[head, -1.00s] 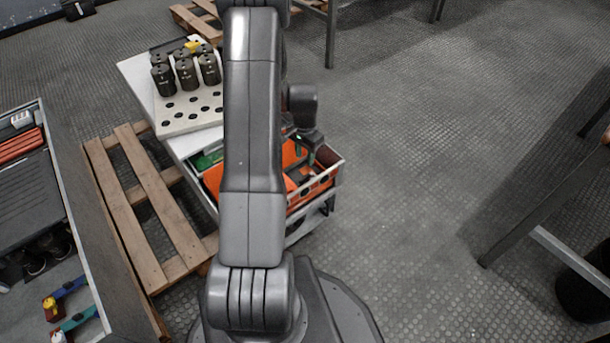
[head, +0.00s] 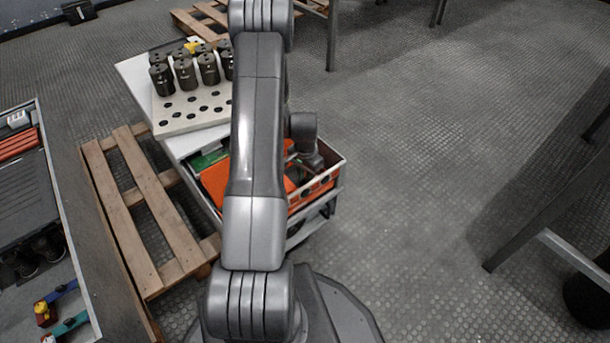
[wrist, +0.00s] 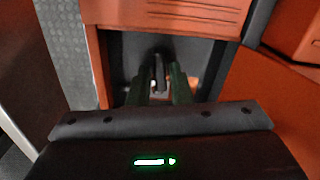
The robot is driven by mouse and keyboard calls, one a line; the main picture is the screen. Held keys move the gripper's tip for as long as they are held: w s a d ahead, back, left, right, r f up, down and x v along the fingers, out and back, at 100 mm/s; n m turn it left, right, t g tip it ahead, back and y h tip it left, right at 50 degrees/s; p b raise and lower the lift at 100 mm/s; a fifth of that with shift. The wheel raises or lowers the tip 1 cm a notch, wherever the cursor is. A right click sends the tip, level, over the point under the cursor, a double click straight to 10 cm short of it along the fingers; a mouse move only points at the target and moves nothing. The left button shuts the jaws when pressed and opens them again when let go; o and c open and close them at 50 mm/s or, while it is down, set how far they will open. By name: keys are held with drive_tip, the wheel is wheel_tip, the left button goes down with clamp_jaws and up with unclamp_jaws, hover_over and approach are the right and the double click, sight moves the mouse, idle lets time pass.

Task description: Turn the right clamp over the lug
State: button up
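My gripper (wrist: 160,82) shows in the wrist view, its two dark fingers apart and pointing into a dark recess of an orange housing (wrist: 165,15). A narrow grey upright piece (wrist: 159,70) stands between the fingertips, with what look like small gaps beside it. I cannot tell whether it is the right clamp. No lug can be made out. In the head view the gripper reaches down at the right end of the tray of orange parts (head: 339,172), and its fingertips are not clear. My own arm hides the middle of that tray.
Several dark cylindrical capacitors (head: 208,69) stand in a pale holed rack (head: 178,126) behind the tray. A wooden pallet (head: 144,205) lies to the left, beside a bench with tools (head: 62,310). A table leg (head: 545,210) stands at the right. The floor between is clear.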

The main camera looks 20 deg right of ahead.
clamp_jaws()
drive_tip(key=shift+m, duration=1.1)
drive_tip(key=shift+o, duration=2.2)
unclamp_jaws()
drive_tip(key=shift+r, duration=0.15)
